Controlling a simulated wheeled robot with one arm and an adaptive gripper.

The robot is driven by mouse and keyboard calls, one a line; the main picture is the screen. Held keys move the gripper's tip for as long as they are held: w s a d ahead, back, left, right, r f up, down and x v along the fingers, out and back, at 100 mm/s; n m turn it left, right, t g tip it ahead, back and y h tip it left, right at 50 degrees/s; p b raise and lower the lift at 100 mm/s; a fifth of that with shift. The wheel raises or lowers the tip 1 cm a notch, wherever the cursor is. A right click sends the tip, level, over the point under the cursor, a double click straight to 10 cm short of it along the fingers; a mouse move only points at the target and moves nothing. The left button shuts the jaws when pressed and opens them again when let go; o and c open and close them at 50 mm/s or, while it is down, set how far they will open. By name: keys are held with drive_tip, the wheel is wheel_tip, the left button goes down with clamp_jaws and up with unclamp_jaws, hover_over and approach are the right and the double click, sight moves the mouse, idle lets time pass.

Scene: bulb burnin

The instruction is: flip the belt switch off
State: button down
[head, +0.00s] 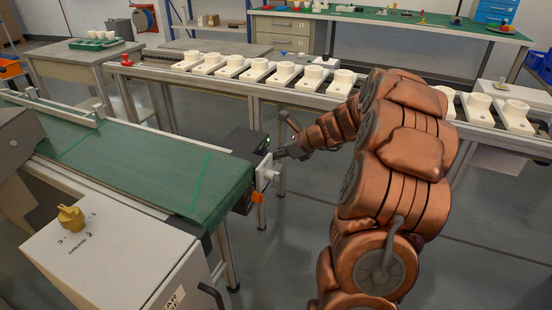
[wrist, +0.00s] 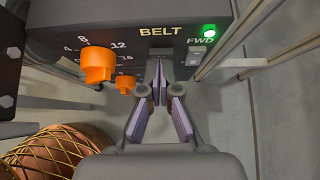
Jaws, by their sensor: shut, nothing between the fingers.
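The belt control box (wrist: 240,12) is dark and carries the word BELT in the wrist view. A green lamp (wrist: 209,31) glows at its right, above the letters FWD. A small light-grey switch (wrist: 196,56) sits just below FWD. My gripper (wrist: 159,72) is shut and empty, its fingertips under the BELT label, to the left of that switch. A grey part right at the tips is partly hidden, and I cannot tell whether they touch it. In the head view my gripper (head: 282,153) is at the end of the green conveyor (head: 150,160), beside the box.
Two orange knobs, a large one (wrist: 97,66) and a small one (wrist: 125,84), are left of my fingers. A white cabinet (head: 120,260) with a yellow knob (head: 70,218) stands at front left. A rail of white sockets (head: 285,72) runs behind. Open floor lies at right.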

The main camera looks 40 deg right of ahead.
drive_tip(key=shift+r, duration=0.1)
drive_tip(key=p, duration=0.3)
drive_tip(key=shift+w+a+g, duration=0.15)
drive_tip(key=shift+w+g, duration=0.1)
drive_tip(key=shift+g, duration=0.05)
drive_tip(key=shift+r, duration=0.15)
drive_tip(key=shift+r+p, duration=0.5)
drive_tip(key=shift+p, duration=0.4)
drive_tip(key=shift+r+p, duration=0.2)
drive_tip(key=shift+p, duration=0.15)
